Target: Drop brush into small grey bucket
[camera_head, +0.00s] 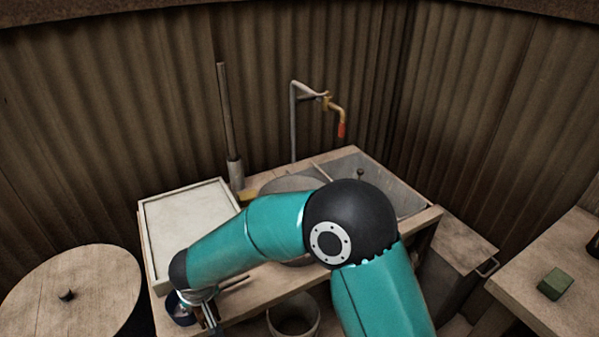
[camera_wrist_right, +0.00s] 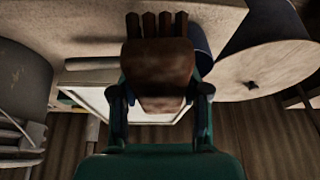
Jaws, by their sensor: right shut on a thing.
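My right gripper (camera_wrist_right: 160,98) is shut on the brush (camera_wrist_right: 158,65), a brown wooden block with several dark bristle tufts at its far end. In the head view my right gripper (camera_head: 208,312) is small at the front left corner of the sink table, and the brush is hardly visible there. A dark blue round container (camera_head: 181,309) is beside the gripper; it shows partly behind the brush in the wrist view (camera_wrist_right: 201,50). A pale greyish open bucket (camera_head: 294,316) stands below the table's front edge, right of the gripper and apart from it. My left gripper is not in view.
A white-framed tray (camera_head: 190,221) lies on the sink table (camera_head: 262,305). A round wooden-lidded barrel (camera_head: 72,290) stands at the left. A rod stands upright behind the tray. A tap (camera_head: 341,116) hangs over the sink. A green block (camera_head: 554,283) lies on the right bench.

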